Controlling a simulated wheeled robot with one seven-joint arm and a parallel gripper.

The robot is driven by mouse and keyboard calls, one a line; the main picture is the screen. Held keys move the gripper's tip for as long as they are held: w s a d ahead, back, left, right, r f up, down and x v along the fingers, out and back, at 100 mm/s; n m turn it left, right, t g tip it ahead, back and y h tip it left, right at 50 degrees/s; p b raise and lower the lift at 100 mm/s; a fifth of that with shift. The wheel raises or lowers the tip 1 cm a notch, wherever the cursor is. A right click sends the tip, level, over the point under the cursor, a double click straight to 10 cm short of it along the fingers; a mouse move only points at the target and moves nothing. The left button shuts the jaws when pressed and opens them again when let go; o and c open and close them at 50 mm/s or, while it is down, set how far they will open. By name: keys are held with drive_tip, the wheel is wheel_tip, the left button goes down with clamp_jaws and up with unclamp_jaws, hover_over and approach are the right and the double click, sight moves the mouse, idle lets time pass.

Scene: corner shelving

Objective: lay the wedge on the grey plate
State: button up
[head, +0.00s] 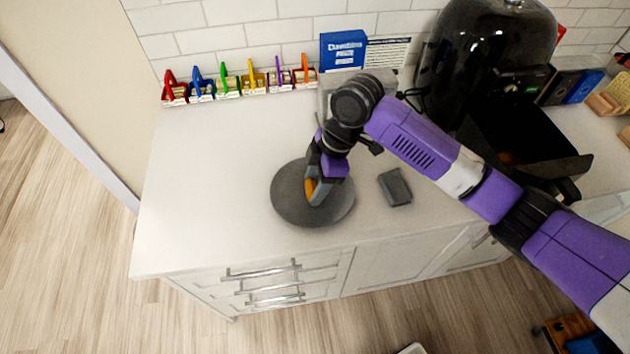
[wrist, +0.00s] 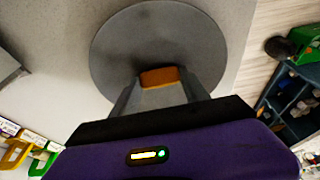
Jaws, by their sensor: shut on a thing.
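The grey plate (head: 290,203) is a round dark disc lying on the white counter. It fills the upper middle of the wrist view (wrist: 120,50). My gripper (head: 314,193) is over the plate, pointing down. Its fingers are shut on the wedge (head: 309,189), an orange-yellow piece. In the wrist view the wedge (wrist: 160,77) shows between the fingertips, brown-orange on top with a yellow lower edge. The wedge is low over the plate; I cannot tell whether it touches it. The fingers hide part of the wedge.
A small dark grey block (head: 395,187) lies on the counter right of the plate. The counter's left is clear.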

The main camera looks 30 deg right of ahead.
drive_tip(key=shift+f, duration=0.2)
drive_tip(key=o, duration=1.3)
drive_tip(key=shift+r, duration=0.1)
drive_tip(key=b+v, duration=0.2)
drive_tip(key=v, duration=1)
drive_tip(key=shift+r, duration=0.15)
